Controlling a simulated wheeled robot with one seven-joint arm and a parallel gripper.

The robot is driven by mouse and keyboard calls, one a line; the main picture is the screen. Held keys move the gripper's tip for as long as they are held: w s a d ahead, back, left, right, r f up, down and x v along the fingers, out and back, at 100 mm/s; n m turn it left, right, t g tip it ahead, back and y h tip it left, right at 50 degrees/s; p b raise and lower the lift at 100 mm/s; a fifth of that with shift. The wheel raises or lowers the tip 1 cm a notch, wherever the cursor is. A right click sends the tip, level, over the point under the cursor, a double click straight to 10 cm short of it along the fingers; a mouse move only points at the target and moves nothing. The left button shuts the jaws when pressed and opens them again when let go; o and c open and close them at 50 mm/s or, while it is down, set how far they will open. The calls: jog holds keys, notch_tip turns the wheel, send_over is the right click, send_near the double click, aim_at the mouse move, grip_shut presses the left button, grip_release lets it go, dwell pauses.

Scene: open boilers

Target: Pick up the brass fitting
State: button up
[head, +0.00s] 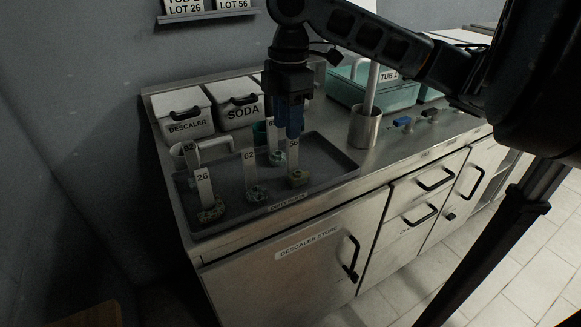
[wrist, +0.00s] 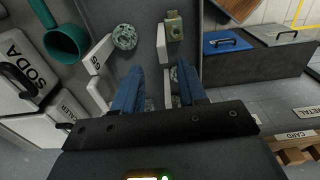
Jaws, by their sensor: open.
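The brass fitting (head: 298,178), a small yellowish piece with a tall white tag reading 58, stands toward the right of the grey tray (head: 335,160). In the wrist view a yellowish-green fitting (wrist: 174,26) beyond my fingertips looks like the same piece, with a white tag beside it. My gripper (head: 288,132) points down above the back of the tray, its blue fingers apart. In the wrist view my gripper (wrist: 158,85) has a white tag and part of a greenish crusted piece showing between or beneath its fingers; I cannot tell whether they touch.
Other crusted, tagged fittings stand close by: one tagged 26 (head: 211,213), one tagged 62 (head: 256,193) and one behind (head: 277,157).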

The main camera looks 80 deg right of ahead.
aim_at(293, 151)
jog(key=shift+s+d+f, duration=0.15)
jog(key=shift+s+d, duration=0.05)
jog(key=shift+s, duration=0.2)
jog(key=shift+f, duration=0.4)
jog(key=shift+s+f, duration=0.15)
jog(key=shift+f, duration=3.2)
grip_shut()
